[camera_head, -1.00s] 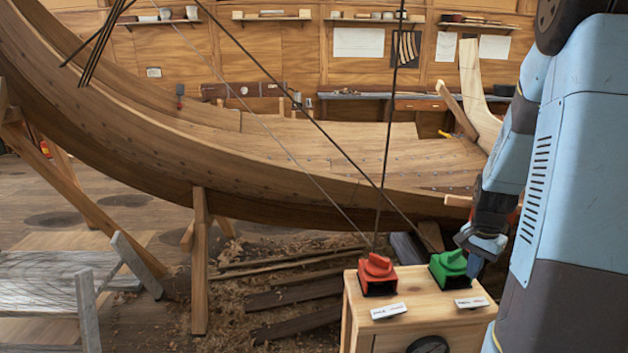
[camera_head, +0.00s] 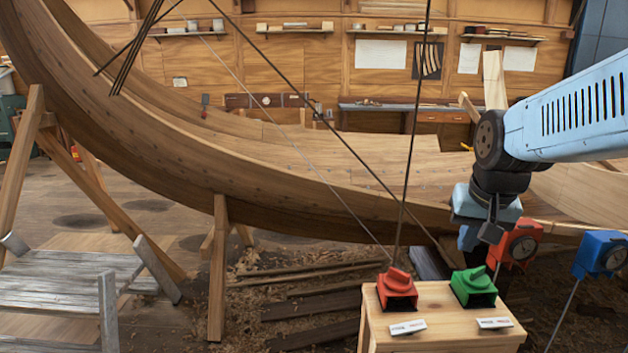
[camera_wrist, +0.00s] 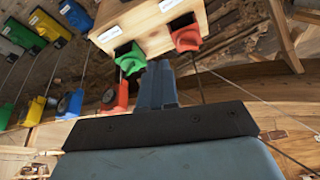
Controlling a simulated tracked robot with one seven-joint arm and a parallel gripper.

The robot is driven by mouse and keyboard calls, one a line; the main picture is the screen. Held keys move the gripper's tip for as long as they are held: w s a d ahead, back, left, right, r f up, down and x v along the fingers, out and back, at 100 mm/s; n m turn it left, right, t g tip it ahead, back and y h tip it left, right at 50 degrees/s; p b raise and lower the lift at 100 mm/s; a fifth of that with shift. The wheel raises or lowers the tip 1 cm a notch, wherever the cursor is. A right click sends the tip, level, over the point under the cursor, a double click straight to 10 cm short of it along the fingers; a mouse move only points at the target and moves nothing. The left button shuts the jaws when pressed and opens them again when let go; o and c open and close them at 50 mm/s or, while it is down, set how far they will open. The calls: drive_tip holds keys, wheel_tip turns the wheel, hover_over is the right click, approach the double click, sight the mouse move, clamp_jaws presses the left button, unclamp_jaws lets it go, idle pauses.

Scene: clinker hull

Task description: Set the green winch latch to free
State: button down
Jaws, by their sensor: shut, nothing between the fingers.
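The green winch latch (camera_head: 474,288) sits on the right side of a pale wooden box (camera_head: 440,340), with a small lever on top. It also shows in the wrist view (camera_wrist: 130,58), just left of my fingertips. A similar red latch (camera_head: 397,290) stands to its left; in the wrist view it is at the right (camera_wrist: 187,36). My gripper (camera_head: 468,238) is shut and empty, pointing down above and behind the green latch, seemingly apart from it. In the wrist view the blue fingers (camera_wrist: 157,82) lie together. The lever's setting is hard to read.
White labels (camera_head: 494,323) lie in front of the latches, too small to read. A red unit (camera_head: 518,245) and a blue unit (camera_head: 600,255) stand on thin rods at the right. The wooden hull (camera_head: 330,215) rises behind, and dark ropes run up near the red latch.

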drive_tip(key=s+a+r+n+t, duration=0.1)
drive_tip(key=s+a+r+n, duration=0.2)
drive_tip(key=s, duration=0.3)
drive_tip(key=shift+s+a+r+y, duration=0.2)
drive_tip(key=shift+s+a+y, duration=0.15)
drive_tip(key=shift+a, duration=0.1)
drive_tip(key=shift+a, duration=0.1)
